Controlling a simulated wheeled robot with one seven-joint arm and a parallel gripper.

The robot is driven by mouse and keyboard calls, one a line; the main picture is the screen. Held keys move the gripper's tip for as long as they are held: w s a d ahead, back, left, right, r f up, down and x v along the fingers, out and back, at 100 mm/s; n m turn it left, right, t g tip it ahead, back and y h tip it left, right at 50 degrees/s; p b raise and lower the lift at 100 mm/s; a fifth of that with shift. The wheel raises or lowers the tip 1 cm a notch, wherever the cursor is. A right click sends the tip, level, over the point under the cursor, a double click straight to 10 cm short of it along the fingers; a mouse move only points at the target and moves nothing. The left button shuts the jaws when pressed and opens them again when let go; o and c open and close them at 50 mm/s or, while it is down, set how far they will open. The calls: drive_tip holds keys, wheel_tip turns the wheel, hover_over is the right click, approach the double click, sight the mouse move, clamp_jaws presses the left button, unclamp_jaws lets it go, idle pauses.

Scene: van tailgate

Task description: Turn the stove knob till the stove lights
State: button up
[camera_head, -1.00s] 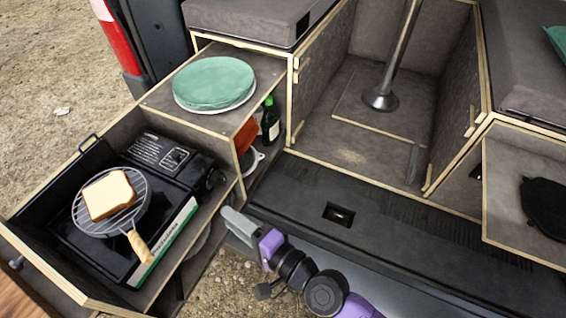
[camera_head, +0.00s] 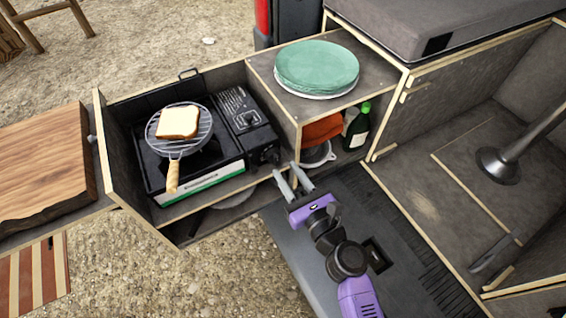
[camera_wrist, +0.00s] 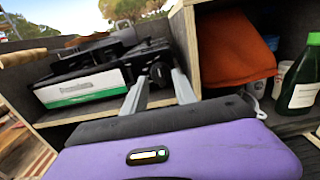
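The camping stove (camera_head: 196,184) sits in the pulled-out drawer at left, black with a white and green front strip. Its black knob (camera_head: 264,157) is on the front right of the stove. The knob also shows in the wrist view (camera_wrist: 160,73), framed between the two finger tips. My gripper (camera_head: 287,171) is open and empty, just right of and in front of the knob, apart from it as far as I can tell. A round wire grill (camera_head: 150,131) with a wooden handle and a bread slice (camera_head: 178,122) rests over the burner. I see no flame; the grill and bread partly cover the burner.
A wooden partition (camera_head: 298,140) stands close right of the knob. Beyond it are an orange cloth (camera_head: 322,130), a green bottle (camera_head: 357,128) and a grey pot (camera_head: 318,155). A green round item (camera_head: 317,65) lies on top. A wooden board (camera_head: 42,155) is at far left.

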sight(277, 160)
drive_tip(key=shift+x, duration=1.85)
drive_tip(key=shift+s, duration=0.1)
clamp_jaws()
